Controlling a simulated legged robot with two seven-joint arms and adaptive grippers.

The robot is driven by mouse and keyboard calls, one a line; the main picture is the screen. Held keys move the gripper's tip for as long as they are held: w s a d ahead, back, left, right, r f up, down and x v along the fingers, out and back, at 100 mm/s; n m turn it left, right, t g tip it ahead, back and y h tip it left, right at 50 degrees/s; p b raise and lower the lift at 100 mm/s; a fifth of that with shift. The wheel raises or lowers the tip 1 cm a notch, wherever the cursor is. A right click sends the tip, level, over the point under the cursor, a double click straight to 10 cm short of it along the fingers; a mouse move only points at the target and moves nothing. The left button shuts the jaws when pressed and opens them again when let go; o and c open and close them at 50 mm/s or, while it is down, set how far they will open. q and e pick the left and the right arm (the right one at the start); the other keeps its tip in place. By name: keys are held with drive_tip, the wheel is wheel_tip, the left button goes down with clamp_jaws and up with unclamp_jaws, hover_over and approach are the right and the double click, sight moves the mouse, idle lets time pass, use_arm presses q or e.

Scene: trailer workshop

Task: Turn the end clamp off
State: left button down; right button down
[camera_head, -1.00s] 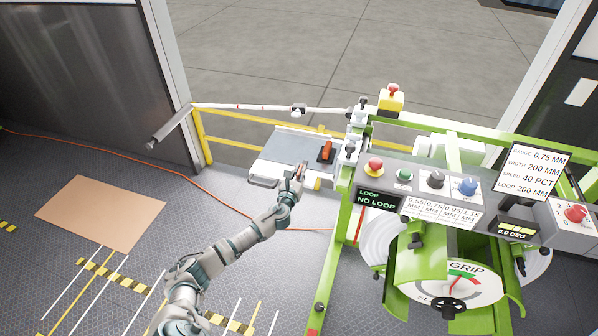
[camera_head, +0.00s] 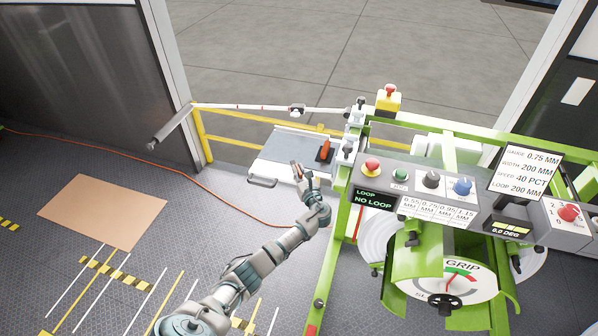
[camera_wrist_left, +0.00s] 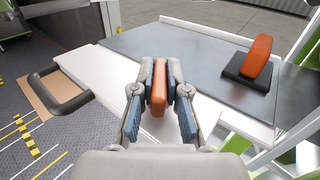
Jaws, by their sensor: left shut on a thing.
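My left gripper (camera_head: 300,174) is at the front edge of a small grey-topped table (camera_head: 283,147) beside the green machine. In the left wrist view, my left gripper (camera_wrist_left: 158,100) has its blue-padded fingers on both sides of an upright orange handle (camera_wrist_left: 158,88) and is shut on it. The handle's lower end is hidden. A second orange handle (camera_head: 325,150) on a black base stands on the tabletop near the machine; it also shows in the left wrist view (camera_wrist_left: 258,57), apart from my gripper. No label shows which is the end clamp. My right gripper is not in view.
The green machine (camera_head: 340,215) with its control panel (camera_head: 410,185) stands right of my arm; its display reads "NO LOOP". A dark grab handle (camera_wrist_left: 62,92) sticks out from the table's front. An orange cable (camera_head: 180,168) lies on the floor.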

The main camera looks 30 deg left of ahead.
use_arm(q)
drive_tip(key=shift+f+n+g+y+b, duration=0.2)
drive_tip(key=shift+n+g+y+b, duration=0.95)
drive_tip(key=shift+g, duration=0.65)
drive_tip(key=shift+n, duration=0.25)
drive_tip(key=shift+g, duration=0.3)
